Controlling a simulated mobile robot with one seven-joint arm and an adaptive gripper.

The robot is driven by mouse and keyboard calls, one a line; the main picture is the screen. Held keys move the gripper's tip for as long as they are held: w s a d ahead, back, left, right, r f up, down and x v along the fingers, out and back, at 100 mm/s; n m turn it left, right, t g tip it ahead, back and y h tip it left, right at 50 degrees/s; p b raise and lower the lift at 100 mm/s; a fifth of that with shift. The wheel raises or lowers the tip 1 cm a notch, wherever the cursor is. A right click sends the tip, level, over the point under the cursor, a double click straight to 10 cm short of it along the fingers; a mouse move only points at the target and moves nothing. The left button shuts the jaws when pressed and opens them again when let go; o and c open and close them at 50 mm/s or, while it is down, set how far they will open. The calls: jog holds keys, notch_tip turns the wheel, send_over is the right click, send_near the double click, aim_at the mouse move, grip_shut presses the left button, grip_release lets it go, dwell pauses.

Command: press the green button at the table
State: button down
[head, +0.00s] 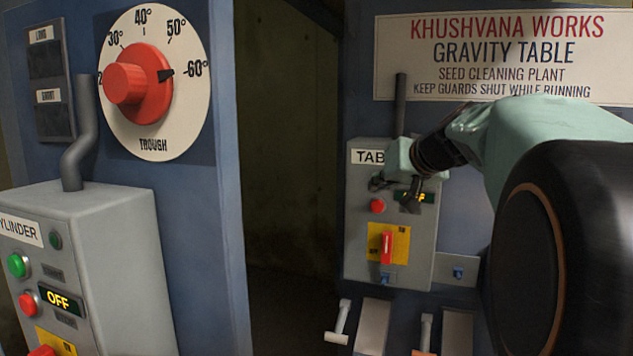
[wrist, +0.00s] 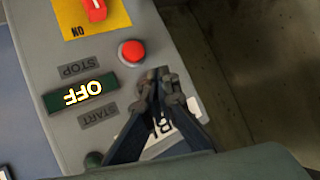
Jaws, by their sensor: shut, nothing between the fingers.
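The grey TABLE control box (head: 360,262) is on the blue gravity table machine at the right in the head view; the wrist view shows its face (wrist: 35,100) upside down. My gripper (head: 396,190) is in front of its upper part, fingers shut and empty. In the wrist view the closed fingertips (wrist: 160,78) are over the face beside the red button (wrist: 131,52). The green button is not visible; the fingers cover the area beside the START label (wrist: 98,117). Contact cannot be told. The display (wrist: 80,95) reads OFF. A dark green round lamp (wrist: 93,159) is near the TABLE label.
A red switch on a yellow plate (head: 401,245) is below the red button on the TABLE box. A similar CYLINDER box (head: 110,255) with a lit green button (head: 17,265) stands at the left, below a red trough dial (head: 140,85). A dark gap separates the machines.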

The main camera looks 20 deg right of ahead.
jog(key=shift+w, duration=0.1)
dwell(0.5)
jog(key=shift+w+d, duration=0.25)
jog(key=shift+w+d, duration=0.3)
jog(key=shift+w, duration=0.1)
dwell(0.8)
dwell(0.4)
jog(key=shift+s+a+b, duration=0.5)
jog(key=shift+s+b, duration=0.2)
jog(key=shift+b, duration=0.1)
